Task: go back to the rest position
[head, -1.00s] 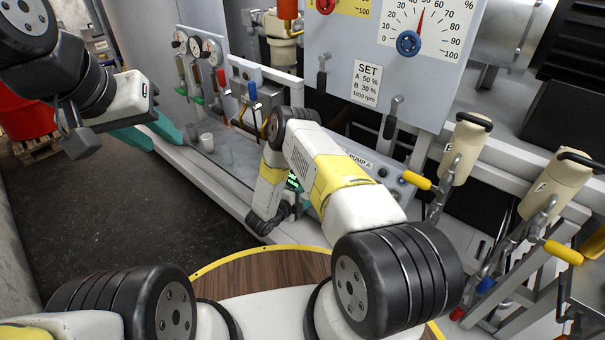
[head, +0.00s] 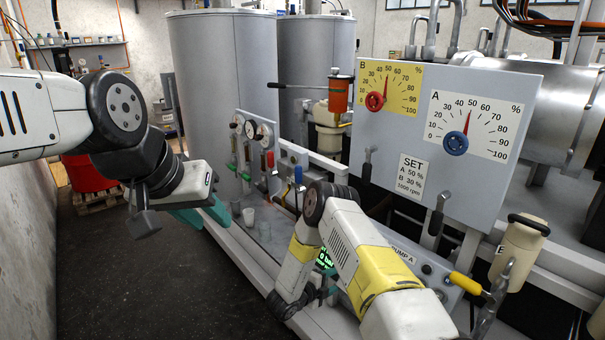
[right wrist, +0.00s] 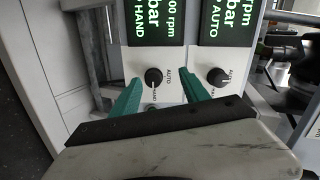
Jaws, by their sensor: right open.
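My left gripper (head: 204,216) hangs at the left, in front of the bench with the gauges. Its two teal fingers show apart and nothing shows between them. My right arm reaches down to the pump A panel (head: 403,256), and its hand is mostly hidden there by the arm in the head view. In the right wrist view my right gripper (right wrist: 157,84) is open, its teal fingers apart. A black HAND/AUTO knob (right wrist: 153,77) shows between the fingertips. I cannot tell whether they touch it. A second knob (right wrist: 218,77) sits to its right.
A grey board (head: 400,120) with dials A and B stands above the pump panel. Small cups (head: 248,217) stand on the bench. Steel tanks (head: 225,75) stand behind. A cream canister with a yellow-handled clamp is at the right. The dark floor (head: 120,270) at left is clear.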

